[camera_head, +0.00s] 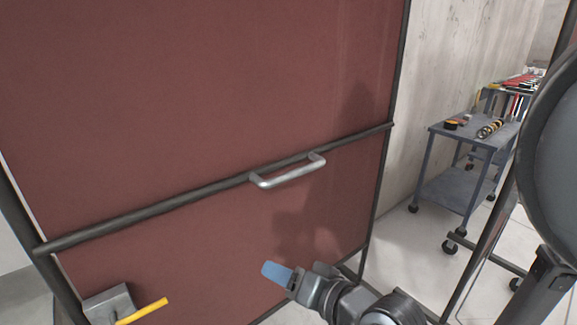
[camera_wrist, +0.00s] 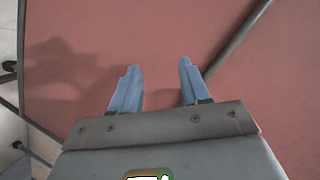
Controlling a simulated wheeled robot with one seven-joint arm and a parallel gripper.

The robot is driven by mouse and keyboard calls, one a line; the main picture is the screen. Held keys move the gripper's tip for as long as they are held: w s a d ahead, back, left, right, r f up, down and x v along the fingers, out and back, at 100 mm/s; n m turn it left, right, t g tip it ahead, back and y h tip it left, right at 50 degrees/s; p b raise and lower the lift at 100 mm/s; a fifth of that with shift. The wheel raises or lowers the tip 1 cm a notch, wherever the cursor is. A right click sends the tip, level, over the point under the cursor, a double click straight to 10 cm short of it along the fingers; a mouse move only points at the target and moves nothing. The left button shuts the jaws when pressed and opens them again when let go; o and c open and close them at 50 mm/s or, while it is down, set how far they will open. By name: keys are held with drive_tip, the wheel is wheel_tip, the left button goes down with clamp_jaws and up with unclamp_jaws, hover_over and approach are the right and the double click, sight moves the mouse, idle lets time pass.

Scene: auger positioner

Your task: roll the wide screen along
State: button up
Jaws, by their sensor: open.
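The wide screen (camera_head: 180,90) is a large dark red panel in a black frame, and it fills most of the head view. A black crossbar (camera_head: 140,212) runs across it. A silver handle (camera_head: 288,173) is fixed on the crossbar. My gripper (camera_head: 276,272) is below the handle, in front of the lower panel, apart from the handle. In the wrist view my gripper (camera_wrist: 158,82) has its two blue fingers apart with nothing between them. The red panel (camera_wrist: 110,40) and a dark bar (camera_wrist: 236,38) show beyond the fingers; the handle is out of that view.
A grey wheeled cart (camera_head: 470,145) with tools on top stands at the right by the pale wall (camera_head: 450,60). A grey object with a yellow handle (camera_head: 142,312) is at the lower left. Pale tiled floor (camera_head: 405,250) is clear between screen and cart.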

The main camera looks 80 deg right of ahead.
sight(297, 175)
drive_tip(key=d+r+m, duration=0.3)
drive_tip(key=d, duration=0.2)
drive_tip(key=d+r+m+h+p, duration=0.1)
drive_tip(key=d+r+m, duration=0.2)
drive_tip(key=d, duration=0.3)
drive_tip(key=s+d+r+m+h+p, duration=0.1)
drive_tip(key=d+r+m, duration=0.2)
drive_tip(key=d, duration=0.3)
drive_tip(key=shift+d+r, duration=0.15)
drive_tip(key=shift+r, duration=0.7)
drive_tip(key=shift+w+d, duration=0.1)
drive_tip(key=shift+d, duration=0.1)
drive_tip(key=p+x, duration=0.1)
drive_tip(key=x, duration=0.6)
drive_tip(key=shift+w+d, duration=0.15)
drive_tip(key=shift+w, duration=0.05)
clamp_jaws()
